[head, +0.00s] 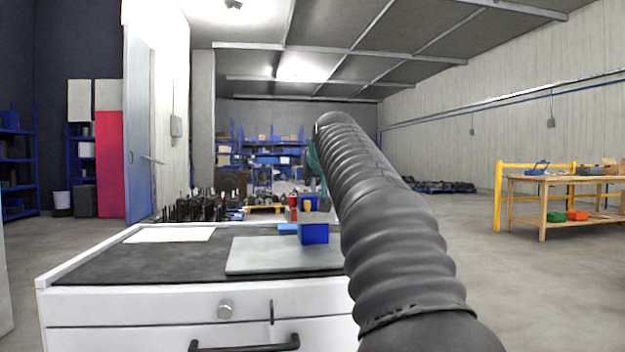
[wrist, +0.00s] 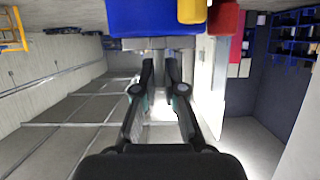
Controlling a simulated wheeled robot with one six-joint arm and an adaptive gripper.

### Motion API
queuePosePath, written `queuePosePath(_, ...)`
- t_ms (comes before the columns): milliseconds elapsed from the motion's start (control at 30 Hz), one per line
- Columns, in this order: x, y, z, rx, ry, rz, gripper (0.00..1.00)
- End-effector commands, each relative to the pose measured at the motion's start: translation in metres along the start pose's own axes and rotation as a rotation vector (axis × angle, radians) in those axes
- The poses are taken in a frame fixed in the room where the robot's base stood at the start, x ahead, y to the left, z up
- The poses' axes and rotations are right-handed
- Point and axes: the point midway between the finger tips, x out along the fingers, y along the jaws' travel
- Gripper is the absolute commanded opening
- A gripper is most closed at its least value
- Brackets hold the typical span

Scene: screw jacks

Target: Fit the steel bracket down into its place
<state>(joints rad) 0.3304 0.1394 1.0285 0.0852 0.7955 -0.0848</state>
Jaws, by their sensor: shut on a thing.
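In the wrist view, which appears upside down, my gripper (wrist: 161,62) is shut on a grey metal piece, taken to be the steel bracket (wrist: 160,43). The bracket lies across the fingertips, close to a blue block (wrist: 155,17); I cannot tell whether they touch. A yellow part (wrist: 191,11) and a red part (wrist: 222,18) are beside the block. In the head view the blue block (head: 313,233) stands on a grey-green plate (head: 265,258), with the yellow part (head: 311,205) above it. There my arm hides most of the gripper, and I cannot make out the bracket or its seat.
The plate lies on the dark top of a white drawer cabinet (head: 180,308). A white sheet (head: 170,235) lies at its back left, and a flat blue piece (head: 288,229) is behind the plate. The cabinet top left of the plate is clear. A wooden bench (head: 565,182) stands far right.

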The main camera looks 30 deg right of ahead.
Motion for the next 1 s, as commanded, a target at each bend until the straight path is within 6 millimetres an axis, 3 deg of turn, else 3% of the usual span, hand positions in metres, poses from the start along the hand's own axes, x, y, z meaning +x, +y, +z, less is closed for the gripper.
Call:
queuePosePath(67, 0.001, 0.000, 0.002, 0.000, -0.004, 0.000, 0.00)
queuePosePath(100, 0.001, 0.000, 0.002, 0.000, -0.005, 0.000, 0.16)
queuePosePath(200, 0.001, 0.000, 0.002, 0.000, -0.004, 0.000, 0.38)
queuePosePath(467, 0.001, 0.000, 0.002, 0.000, -0.004, 0.000, 0.38)
queuePosePath(633, -0.009, 0.000, 0.001, 0.000, -0.002, 0.000, 0.38)
queuePosePath(1000, -0.078, 0.000, 0.000, 0.000, -0.001, 0.001, 0.38)
